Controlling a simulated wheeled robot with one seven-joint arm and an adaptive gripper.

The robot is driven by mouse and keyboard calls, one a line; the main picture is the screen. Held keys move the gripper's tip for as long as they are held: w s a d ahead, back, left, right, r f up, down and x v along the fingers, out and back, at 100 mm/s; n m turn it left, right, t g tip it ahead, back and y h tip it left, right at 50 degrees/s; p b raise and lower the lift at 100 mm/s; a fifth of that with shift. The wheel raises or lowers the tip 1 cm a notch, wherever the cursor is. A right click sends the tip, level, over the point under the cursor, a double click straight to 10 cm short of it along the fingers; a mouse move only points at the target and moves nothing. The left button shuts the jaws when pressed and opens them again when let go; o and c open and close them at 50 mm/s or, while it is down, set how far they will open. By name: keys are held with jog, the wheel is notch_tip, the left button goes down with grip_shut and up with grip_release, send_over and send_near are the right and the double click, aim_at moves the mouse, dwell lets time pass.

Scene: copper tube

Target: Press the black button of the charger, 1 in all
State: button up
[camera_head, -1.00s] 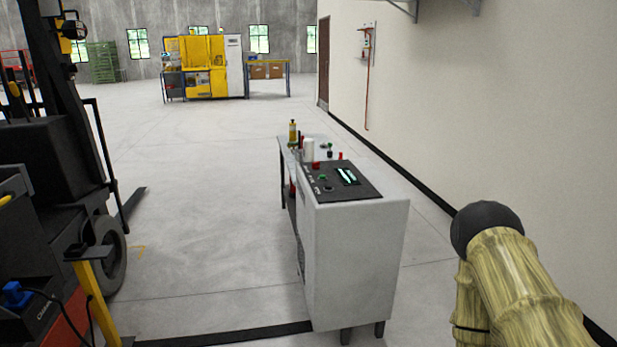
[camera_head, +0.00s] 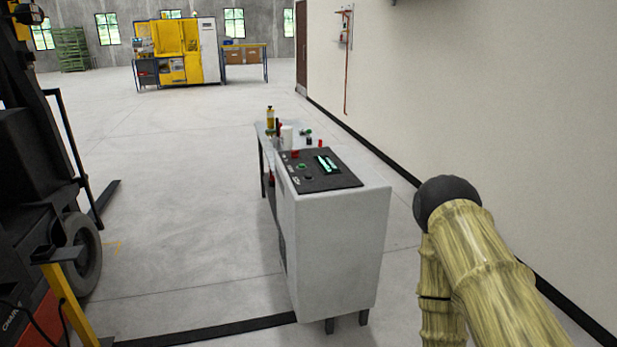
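At the lower left edge stands a red unit with white lettering that starts with "CHAR" (camera_head: 12,321), cut off by the picture edge. It may be the charger. A dark cable (camera_head: 62,338) runs by it. No black button can be made out on the part that shows. A pale grey cabinet (camera_head: 338,245) in the middle has a black top panel (camera_head: 318,180) with a green button, a small dark round control and a lit display. I cannot tell if this belongs to the charger. My gripper is not in view; only bamboo-patterned links of my arm show at the lower right.
A dark forklift-like vehicle (camera_head: 30,150) and a yellow post (camera_head: 68,305) stand at left. A small table with bottles (camera_head: 270,117) adjoins the cabinet. A yellow machine (camera_head: 180,55) is far back. A white wall (camera_head: 480,90) bounds the right. Floor left of the cabinet is open.

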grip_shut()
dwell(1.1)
